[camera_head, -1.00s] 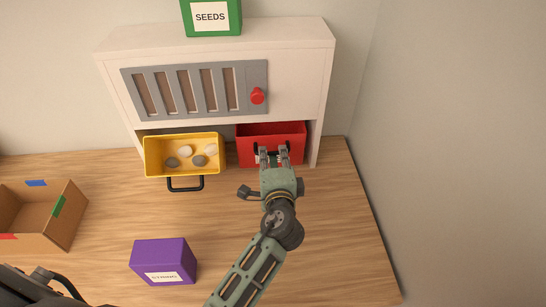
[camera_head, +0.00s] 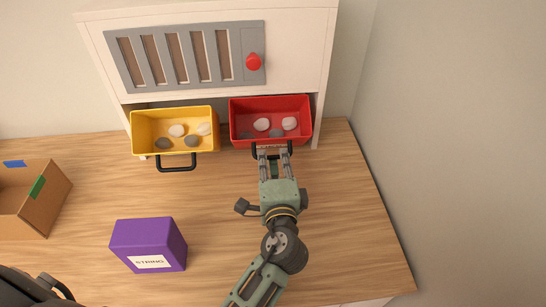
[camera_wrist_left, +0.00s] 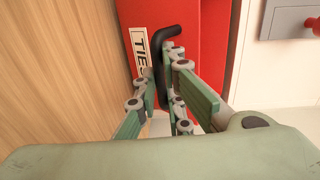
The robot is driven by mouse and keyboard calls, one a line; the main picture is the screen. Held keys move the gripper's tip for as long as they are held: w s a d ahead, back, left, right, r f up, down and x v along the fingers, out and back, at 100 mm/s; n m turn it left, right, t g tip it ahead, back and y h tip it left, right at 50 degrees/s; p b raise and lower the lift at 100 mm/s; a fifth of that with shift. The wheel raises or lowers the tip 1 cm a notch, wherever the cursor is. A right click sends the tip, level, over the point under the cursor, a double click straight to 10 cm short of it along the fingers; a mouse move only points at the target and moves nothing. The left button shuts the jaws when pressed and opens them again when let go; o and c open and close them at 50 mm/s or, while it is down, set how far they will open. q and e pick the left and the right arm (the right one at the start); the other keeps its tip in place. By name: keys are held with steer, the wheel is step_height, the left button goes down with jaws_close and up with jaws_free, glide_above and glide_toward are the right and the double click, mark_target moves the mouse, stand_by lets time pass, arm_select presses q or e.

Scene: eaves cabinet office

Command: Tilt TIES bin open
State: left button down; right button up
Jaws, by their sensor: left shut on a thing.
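The red TIES bin (camera_head: 270,103) sits under the right side of the white cabinet in the head view, tilted forward so that its inside shows. Pale and grey stones lie in it. My left gripper (camera_head: 272,153) is at the bin's front, shut on its black handle (camera_head: 256,151). My right gripper is not in view.
A yellow bin (camera_head: 173,116) with stones is tilted open to the left. The white cabinet (camera_head: 295,50) has a grey slatted panel and red knob (camera_head: 253,62). A purple STRING box (camera_head: 148,239) and an open cardboard box (camera_head: 45,205) stand on the wooden top. A wall rises right.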

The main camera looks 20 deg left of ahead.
arm_select(q)
steer(key=shift+s+f, duration=0.1)
steer(key=shift+f, duration=0.3)
steer(key=c, duration=1.9)
jaws_free()
steer(key=shift+w+a, duration=0.1)
steer(key=shift+w, duration=0.15)
steer(key=shift+o, duration=0.2)
steer(key=shift+s+r, duration=0.1)
steer(key=shift+s, duration=0.05)
steer(key=v, duration=1.2)
